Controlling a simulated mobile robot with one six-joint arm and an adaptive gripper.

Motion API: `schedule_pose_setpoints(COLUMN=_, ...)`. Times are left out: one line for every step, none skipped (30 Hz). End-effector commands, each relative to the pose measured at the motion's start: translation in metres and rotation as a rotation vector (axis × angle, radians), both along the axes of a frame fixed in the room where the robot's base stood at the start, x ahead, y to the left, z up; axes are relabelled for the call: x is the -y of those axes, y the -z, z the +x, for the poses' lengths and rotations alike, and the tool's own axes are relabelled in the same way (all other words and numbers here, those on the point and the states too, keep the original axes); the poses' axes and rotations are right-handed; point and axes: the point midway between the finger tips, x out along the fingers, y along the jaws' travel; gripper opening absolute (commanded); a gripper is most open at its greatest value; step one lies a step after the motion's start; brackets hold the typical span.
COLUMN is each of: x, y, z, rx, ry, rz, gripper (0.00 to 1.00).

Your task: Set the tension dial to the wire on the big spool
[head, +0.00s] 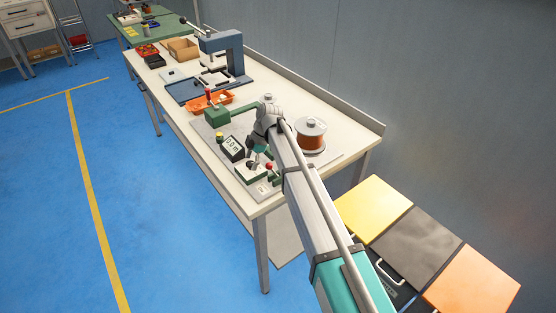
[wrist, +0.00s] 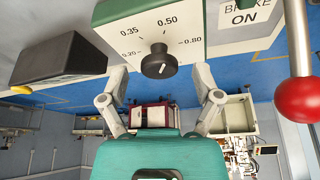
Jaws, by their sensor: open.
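The tension dial (wrist: 158,61) is a black round knob on a white scale plate (wrist: 140,22) marked 0.20, 0.35, 0.50 and 0.80, on a green housing. Its pointer setting is not clear to me. In the wrist view my gripper (wrist: 161,80) is open, its fingers apart to the left and right of the knob and not visibly holding it. In the head view the big spool (head: 311,138) of copper-coloured wire stands upright on the bench, right of my arm. Any label on it is unreadable. My gripper (head: 259,151) is small and partly hidden there.
A red-balled lever (wrist: 298,98) stands close at the right, beside a "BRAKE ON" plate (wrist: 242,10). A dark counter box (wrist: 62,59) is at the left; its display (head: 232,143) reads about 0.0 m. An orange tray (head: 223,101) and blue press (head: 224,57) stand farther back.

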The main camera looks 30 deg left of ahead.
Motion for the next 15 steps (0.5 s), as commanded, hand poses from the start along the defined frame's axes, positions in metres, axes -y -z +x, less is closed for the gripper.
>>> schedule_pose_setpoints(x=0.0000, y=-0.0001, z=0.0002, rx=0.000, ry=0.000, rz=0.000, gripper=0.82)
schedule_pose_setpoints(x=-0.0001, y=-0.0001, z=0.0001, rx=0.000, ry=0.001, rz=0.000, gripper=0.82)
schedule_pose_setpoints(x=-0.0001, y=-0.0001, z=0.0001, rx=0.000, ry=0.002, rz=0.000, gripper=0.82)
schedule_pose_setpoints(x=0.0000, y=-0.0001, z=0.0000, rx=0.000, ry=0.004, rz=0.000, gripper=0.82)
schedule_pose_setpoints(x=0.0000, y=-0.0001, z=0.0000, rx=0.000, ry=0.007, rz=0.000, gripper=0.82)
schedule_pose_setpoints(x=0.0002, y=-0.0001, z=-0.0001, rx=0.000, ry=0.012, rz=0.000, gripper=0.82)
schedule_pose_setpoints(x=0.0003, y=-0.0001, z=-0.0002, rx=0.000, ry=0.017, rz=0.000, gripper=0.82)
schedule_pose_setpoints(x=0.0003, y=-0.0001, z=-0.0002, rx=0.000, ry=0.024, rz=0.000, gripper=0.82)
schedule_pose_setpoints(x=0.0005, y=-0.0001, z=-0.0003, rx=0.000, ry=0.034, rz=0.000, gripper=0.82)
schedule_pose_setpoints(x=0.0006, y=-0.0001, z=-0.0004, rx=0.000, ry=0.043, rz=0.001, gripper=0.82)
schedule_pose_setpoints(x=0.0006, y=0.0000, z=-0.0006, rx=0.000, ry=0.053, rz=0.001, gripper=0.82)
schedule_pose_setpoints(x=0.0007, y=0.0000, z=-0.0007, rx=0.001, ry=0.069, rz=0.001, gripper=0.82)
schedule_pose_setpoints(x=0.0010, y=0.0000, z=-0.0009, rx=0.001, ry=0.083, rz=0.001, gripper=0.82)
schedule_pose_setpoints(x=0.0011, y=0.0000, z=-0.0010, rx=0.000, ry=0.098, rz=0.000, gripper=0.82)
schedule_pose_setpoints(x=0.0012, y=-0.0001, z=-0.0012, rx=0.000, ry=0.119, rz=0.000, gripper=0.82)
